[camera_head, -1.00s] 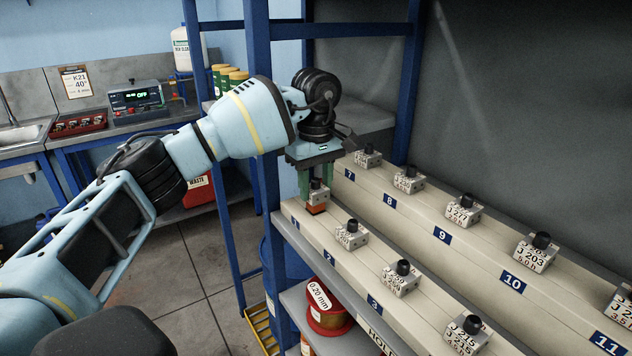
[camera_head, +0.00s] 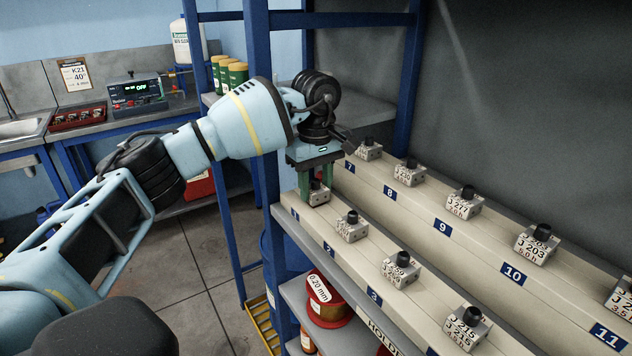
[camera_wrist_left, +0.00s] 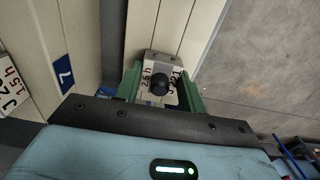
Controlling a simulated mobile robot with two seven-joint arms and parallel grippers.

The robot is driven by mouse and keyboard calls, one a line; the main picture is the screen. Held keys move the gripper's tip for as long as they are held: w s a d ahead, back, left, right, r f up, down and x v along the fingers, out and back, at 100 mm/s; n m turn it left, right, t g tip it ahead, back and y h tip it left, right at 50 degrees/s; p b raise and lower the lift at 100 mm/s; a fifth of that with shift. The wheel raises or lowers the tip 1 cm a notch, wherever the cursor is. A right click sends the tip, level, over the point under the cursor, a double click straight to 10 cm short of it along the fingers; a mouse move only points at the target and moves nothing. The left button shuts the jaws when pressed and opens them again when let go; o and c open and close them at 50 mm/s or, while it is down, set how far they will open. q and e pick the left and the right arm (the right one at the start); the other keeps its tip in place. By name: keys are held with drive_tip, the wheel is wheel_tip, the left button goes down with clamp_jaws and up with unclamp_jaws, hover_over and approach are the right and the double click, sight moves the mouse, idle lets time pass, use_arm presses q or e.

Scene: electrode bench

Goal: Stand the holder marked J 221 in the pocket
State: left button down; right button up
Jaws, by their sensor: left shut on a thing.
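My right gripper is not in view.
More knobbed holders stand on the front rail, such as one by label 2 (camera_head: 352,228) and one by label 3 (camera_head: 401,270). The back rail (camera_head: 469,257) carries others. A blue rack post (camera_head: 259,90) stands close behind my left wrist.

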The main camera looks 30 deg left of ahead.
use_arm(q)
drive_tip(key=shift+f, duration=0.25)
drive_tip(key=c, duration=0.8)
unclamp_jaws()
drive_tip(key=shift+o, duration=0.2)
wheel_tip(320, 180, up, 6)
drive_tip(key=shift+r, duration=0.2)
drive_tip(key=shift+r+b, duration=0.3)
drive_tip(key=shift+r, duration=0.4)
